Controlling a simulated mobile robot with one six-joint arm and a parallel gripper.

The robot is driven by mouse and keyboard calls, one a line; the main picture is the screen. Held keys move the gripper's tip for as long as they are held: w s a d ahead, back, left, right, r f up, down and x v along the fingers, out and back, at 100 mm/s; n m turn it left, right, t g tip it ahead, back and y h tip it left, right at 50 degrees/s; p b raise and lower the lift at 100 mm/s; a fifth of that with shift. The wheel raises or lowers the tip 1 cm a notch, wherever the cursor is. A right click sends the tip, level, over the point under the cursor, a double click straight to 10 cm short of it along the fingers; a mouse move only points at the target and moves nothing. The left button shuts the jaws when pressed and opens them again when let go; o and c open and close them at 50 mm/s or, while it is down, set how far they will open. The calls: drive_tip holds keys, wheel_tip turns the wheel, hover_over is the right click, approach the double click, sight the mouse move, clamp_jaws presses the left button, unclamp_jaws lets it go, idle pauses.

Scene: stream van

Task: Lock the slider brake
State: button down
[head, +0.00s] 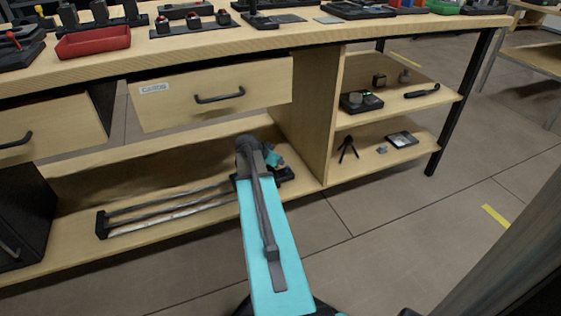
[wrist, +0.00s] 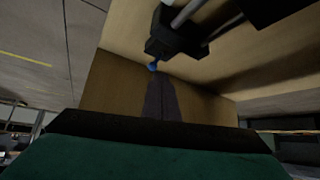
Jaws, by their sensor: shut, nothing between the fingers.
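The slider is a pair of grey rails (head: 170,205) on the bench's lower shelf, with a black end block (head: 101,224) at the left. Its right end is partly covered by my arm. In the wrist view, a black block (wrist: 170,42) sits at the rails' end, with a small blue knob (wrist: 152,67) on it. I take the knob for the brake, but cannot be sure. My gripper (wrist: 158,80) is shut and empty, its fingertips right at the knob. I cannot tell whether they touch it. In the head view my arm hides the fingers.
The lower shelf (head: 60,255) runs under a drawer (head: 215,95) that stands out above. An upright wooden panel (head: 308,115) bounds the shelf on the right. Beyond it, side shelves hold a small tripod (head: 347,150) and other small items. The floor in front is clear.

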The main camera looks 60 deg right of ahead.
drive_tip(key=s+a+r+p, duration=0.1)
drive_tip(key=a+r, duration=0.3)
drive_tip(key=a, duration=0.2)
drive_tip(key=shift+a+r+p, duration=0.3)
drive_tip(key=shift+r+p, duration=0.1)
drive_tip(key=shift+s, duration=0.1)
drive_tip(key=w+a+r+n+p, duration=0.2)
drive_tip(key=w+a+p, duration=0.4)
drive_tip(key=a+p, duration=0.45)
drive_tip(key=s+a+f+n+y+p, duration=0.1)
drive_tip(key=a+n+y+p, duration=0.1)
drive_tip(key=a+p, duration=0.5)
drive_tip(key=s+a+f+n+y+p, duration=0.15)
drive_tip(key=a+p, duration=0.25)
drive_tip(key=a, duration=0.6)
drive_tip(key=s+a+n+g+y+p, duration=0.4)
drive_tip(key=s+a+n+p, duration=0.9)
drive_tip(key=s+a, duration=0.8)
drive_tip(key=shift+s+a+f+g+y, duration=0.25)
drive_tip(key=shift+a+y, duration=0.3)
drive_tip(key=shift+a, duration=1.85)
